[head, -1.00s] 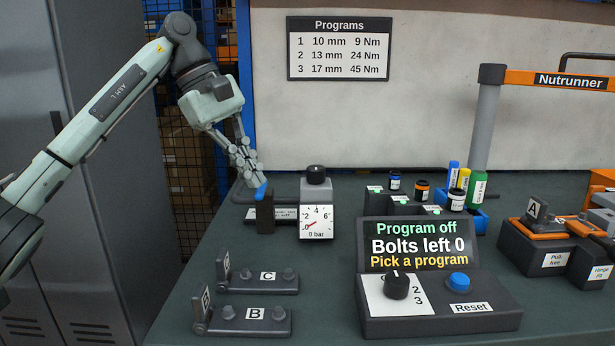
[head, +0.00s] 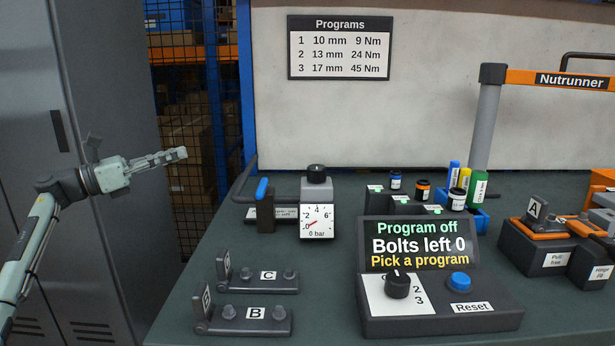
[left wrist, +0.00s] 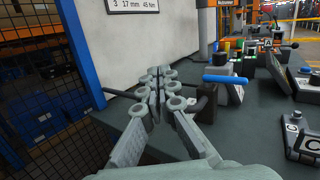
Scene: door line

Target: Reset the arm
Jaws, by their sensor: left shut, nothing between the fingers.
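My left gripper (head: 180,154) is shut and empty. In the head view it hangs in the air left of the bench, in front of the grey locker and mesh, with its fingers pointing right. In the left wrist view its closed fingers (left wrist: 160,92) point ahead, with the bench beyond. The blue-tipped lever (head: 262,189) stands on the bench to the right of the gripper, apart from it. The lever's blue handle also shows in the left wrist view (left wrist: 226,79). My right gripper is in neither view.
A pressure gauge (head: 317,221) reads about 0 bar. The control box (head: 440,310) shows "Program off, Bolts left 0, Pick a program", with a knob and blue Reset button (head: 459,281). Blocks C (head: 268,275) and B (head: 255,313) lie at front left. The grey locker (head: 105,120) stands left.

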